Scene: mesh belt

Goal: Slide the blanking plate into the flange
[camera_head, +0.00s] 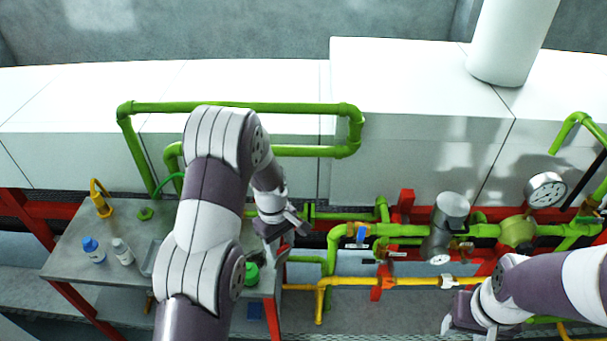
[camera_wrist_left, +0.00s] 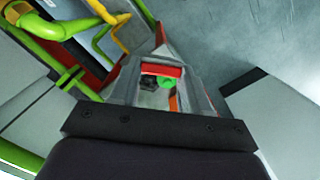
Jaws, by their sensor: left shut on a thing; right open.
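My left gripper (camera_head: 285,229) is at the right end of the grey table, close to the green pipe's open end with its flange (camera_head: 309,213). It is shut on a thin piece, which fits the blanking plate; the piece is mostly hidden by the fingers. In the left wrist view the fingers (camera_wrist_left: 163,50) come together at the tip, and the plate's outline is not clear. The plate looks apart from the flange, but the exact gap cannot be told. My right gripper (camera_head: 458,318) is open and empty at the lower right, below the yellow pipe.
The grey table (camera_head: 70,250) bears a blue-capped bottle (camera_head: 93,249), a white bottle (camera_head: 122,251), a yellow fitting (camera_head: 101,198) and a green part (camera_head: 252,273). Green pipes, a pressure gauge (camera_head: 545,190) and a yellow pipe (camera_head: 420,281) fill the right. White casing (camera_head: 425,130) stands behind.

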